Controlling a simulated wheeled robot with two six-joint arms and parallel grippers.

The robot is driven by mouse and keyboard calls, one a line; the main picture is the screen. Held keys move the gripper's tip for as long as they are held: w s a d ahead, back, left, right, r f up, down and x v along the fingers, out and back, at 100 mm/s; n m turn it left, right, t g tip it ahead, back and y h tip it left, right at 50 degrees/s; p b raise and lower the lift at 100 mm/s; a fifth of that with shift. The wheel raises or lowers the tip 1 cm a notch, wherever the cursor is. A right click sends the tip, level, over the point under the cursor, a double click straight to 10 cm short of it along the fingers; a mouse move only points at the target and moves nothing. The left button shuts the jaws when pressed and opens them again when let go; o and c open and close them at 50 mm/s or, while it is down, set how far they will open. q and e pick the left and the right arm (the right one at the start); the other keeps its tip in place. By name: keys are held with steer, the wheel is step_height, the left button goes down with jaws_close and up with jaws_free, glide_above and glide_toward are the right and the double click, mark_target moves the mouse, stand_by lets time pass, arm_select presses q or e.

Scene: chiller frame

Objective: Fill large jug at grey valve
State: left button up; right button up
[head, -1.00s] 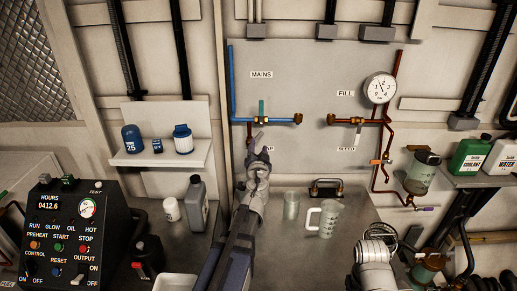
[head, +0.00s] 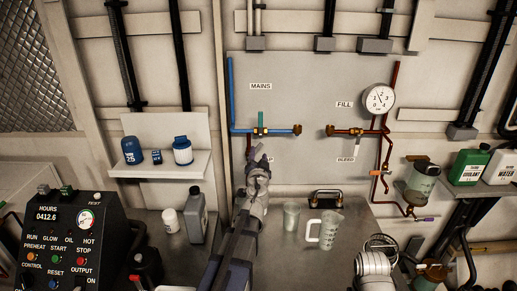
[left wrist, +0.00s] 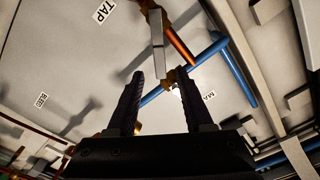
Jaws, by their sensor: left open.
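The large jug (head: 326,230) is a clear measuring jug with a handle, standing upright on the bench. A smaller clear beaker (head: 291,216) stands to its left. My left gripper (head: 260,165) is open and empty, in front of the lower wall panel by the partly covered TAP label. In the left wrist view, a grey lever (left wrist: 157,42) on a brass valve lies beyond my open fingers (left wrist: 160,92), by the TAP label; contact cannot be told. In the head view, my arm hides this valve. My right arm's end (head: 377,258) is at lower right; its fingers are unclear.
The blue MAINS pipe (head: 275,131) and copper FILL pipe (head: 345,131) run across the panel. A gauge (head: 379,98) is above right. A black-handled item (head: 326,196) sits behind the jug. Grey (head: 196,215) and white (head: 170,220) containers stand left of my left arm.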

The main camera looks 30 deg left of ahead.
mark_target(259, 148)
arm_select(q)
steer(key=x, duration=0.5)
steer(key=shift+w+a, duration=0.2)
steer(key=shift+w, duration=0.15)
jaws_close()
stand_by(1.1)
